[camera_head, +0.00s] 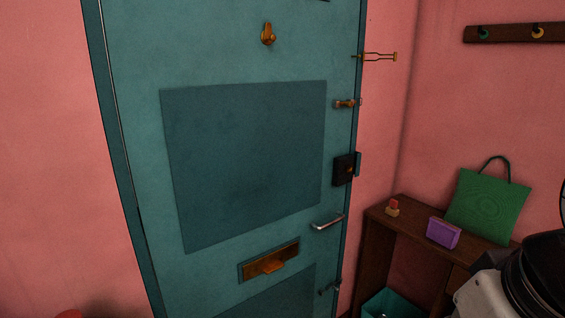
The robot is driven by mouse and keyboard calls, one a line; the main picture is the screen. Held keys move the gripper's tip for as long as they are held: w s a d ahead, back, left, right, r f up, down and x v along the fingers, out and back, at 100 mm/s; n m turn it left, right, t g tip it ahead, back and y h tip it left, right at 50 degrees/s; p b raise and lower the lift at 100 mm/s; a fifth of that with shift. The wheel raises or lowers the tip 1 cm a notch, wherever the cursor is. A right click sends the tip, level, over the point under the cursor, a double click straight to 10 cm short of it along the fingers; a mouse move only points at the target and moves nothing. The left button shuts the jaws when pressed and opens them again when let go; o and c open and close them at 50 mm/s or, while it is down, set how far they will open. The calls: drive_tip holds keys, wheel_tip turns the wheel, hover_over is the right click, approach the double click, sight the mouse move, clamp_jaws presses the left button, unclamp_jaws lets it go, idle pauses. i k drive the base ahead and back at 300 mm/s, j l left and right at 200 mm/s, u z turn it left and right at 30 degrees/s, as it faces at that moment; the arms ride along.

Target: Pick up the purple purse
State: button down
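The purple purse (443,233) is a small boxy item on top of the dark wooden shelf unit (404,228) at the lower right. It sits just in front of a green bag, near the shelf's front edge. A white and black part of my own arm shows at the lower right corner, to the right of the purse and nearer the camera. My gripper's fingers do not show.
The green bag (488,204) stands against the pink wall behind the purse. A small red and yellow object (393,208) lies left of the purse. A teal bin (388,305) is below. A teal door (240,160) fills the middle. A hook rack (512,33) hangs above.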

sight(441, 232)
drive_tip(key=i+z, duration=0.4)
drive_tip(key=i, duration=0.2)
drive_tip(key=i+z, duration=0.5)
drive_tip(key=i+j+z, duration=0.2)
drive_tip(key=i+z, duration=0.15)
drive_tip(key=z, duration=0.15)
drive_tip(key=i+j+z, duration=0.25)
drive_tip(key=j+z, duration=0.3)
